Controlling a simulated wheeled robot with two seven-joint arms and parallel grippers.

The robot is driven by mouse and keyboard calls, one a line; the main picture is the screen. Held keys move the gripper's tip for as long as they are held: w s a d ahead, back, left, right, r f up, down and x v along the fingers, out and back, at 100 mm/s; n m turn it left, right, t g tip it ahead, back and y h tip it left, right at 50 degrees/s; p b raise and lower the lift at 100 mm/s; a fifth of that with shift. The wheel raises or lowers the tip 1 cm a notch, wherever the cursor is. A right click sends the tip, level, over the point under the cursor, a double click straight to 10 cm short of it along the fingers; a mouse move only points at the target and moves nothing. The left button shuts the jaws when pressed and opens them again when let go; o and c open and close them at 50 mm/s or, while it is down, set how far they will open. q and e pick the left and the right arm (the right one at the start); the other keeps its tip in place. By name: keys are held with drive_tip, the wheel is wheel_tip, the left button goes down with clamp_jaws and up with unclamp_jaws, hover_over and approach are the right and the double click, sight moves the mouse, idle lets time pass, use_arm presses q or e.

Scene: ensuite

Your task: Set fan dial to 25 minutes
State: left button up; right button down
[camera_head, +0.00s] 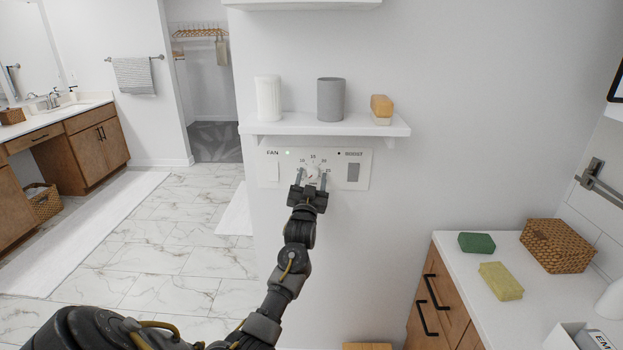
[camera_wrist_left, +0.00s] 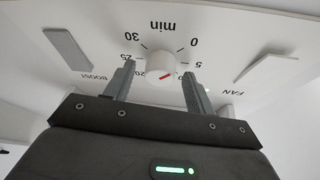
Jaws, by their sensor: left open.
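The white round fan dial (camera_head: 312,171) is on a white wall panel (camera_head: 362,160) under a shelf, with minute numbers around it. The fingers (camera_wrist_left: 158,74) appear apart from the knob. My right gripper is out of view.
The shelf (camera_head: 330,125) above the panel holds a white cup (camera_head: 268,98), a grey cup (camera_head: 331,99) and soap-like blocks (camera_head: 381,108). FAN (camera_wrist_left: 253,67) and BOOST (camera_wrist_left: 68,48) switches flank the dial. A counter (camera_head: 460,285) with sponges and a basket (camera_head: 558,246) stands at right.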

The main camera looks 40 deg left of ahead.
use_arm(q)
drive_tip(key=shift+c, duration=0.3)
drive_tip(key=c, duration=0.9)
